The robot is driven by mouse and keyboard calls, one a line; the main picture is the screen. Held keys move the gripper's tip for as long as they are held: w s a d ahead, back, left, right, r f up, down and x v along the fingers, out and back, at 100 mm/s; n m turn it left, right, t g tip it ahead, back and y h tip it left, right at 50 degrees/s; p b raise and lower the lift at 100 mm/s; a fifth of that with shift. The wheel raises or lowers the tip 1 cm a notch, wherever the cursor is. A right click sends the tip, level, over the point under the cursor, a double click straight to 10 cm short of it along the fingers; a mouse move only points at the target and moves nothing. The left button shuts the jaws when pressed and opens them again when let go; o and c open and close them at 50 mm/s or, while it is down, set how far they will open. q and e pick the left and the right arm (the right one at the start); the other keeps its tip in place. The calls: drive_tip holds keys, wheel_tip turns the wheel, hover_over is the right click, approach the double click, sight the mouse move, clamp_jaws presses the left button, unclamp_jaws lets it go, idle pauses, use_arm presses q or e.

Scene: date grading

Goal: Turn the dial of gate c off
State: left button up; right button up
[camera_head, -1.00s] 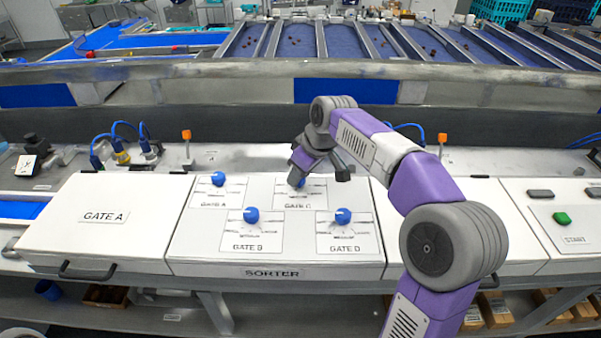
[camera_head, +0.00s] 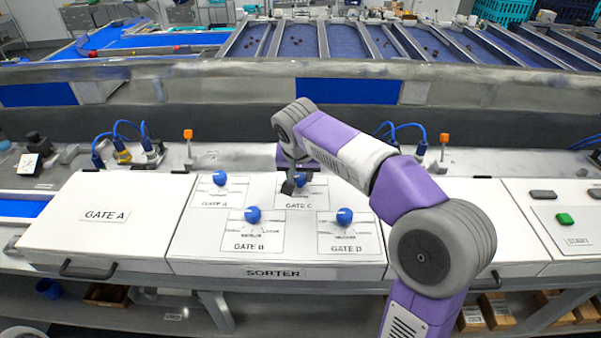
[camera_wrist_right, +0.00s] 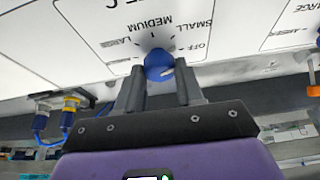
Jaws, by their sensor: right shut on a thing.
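The gate C dial is a blue knob (camera_head: 301,180) on the white sorter panel, on the back row, partly hidden by my right gripper (camera_head: 293,183) in the head view. In the right wrist view the blue knob (camera_wrist_right: 158,64) sits between the two fingers of my right gripper (camera_wrist_right: 158,82), which is shut on it. The printed scale around it (camera_wrist_right: 152,30) appears upside down, with OFF at the right, then SMALL, MEDIUM and LARGE toward the left. I cannot tell clearly which mark the knob points to. My left gripper is not in view.
Similar blue knobs for gate A (camera_head: 219,178), gate B (camera_head: 252,215) and gate D (camera_head: 344,216) stand close by. A green START button (camera_head: 564,218) is at the far right. Blue cables and plugs (camera_head: 122,153) lie behind the panel at the left.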

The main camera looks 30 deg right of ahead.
drive_tip(key=shift+w+a+m+g+h, duration=0.1)
drive_tip(key=shift+m+g+h, duration=0.2)
drive_tip(key=shift+m, duration=0.75)
drive_tip(key=shift+m+g+h, duration=0.2)
drive_tip(key=shift+m+h, duration=0.1)
drive_tip(key=shift+m, duration=0.75)
drive_tip(key=o, duration=1)
drive_tip(key=shift+r, duration=0.15)
drive_tip(key=v, duration=0.7)
drive_tip(key=shift+r+p, duration=0.2)
drive_tip(key=shift+p, duration=0.15)
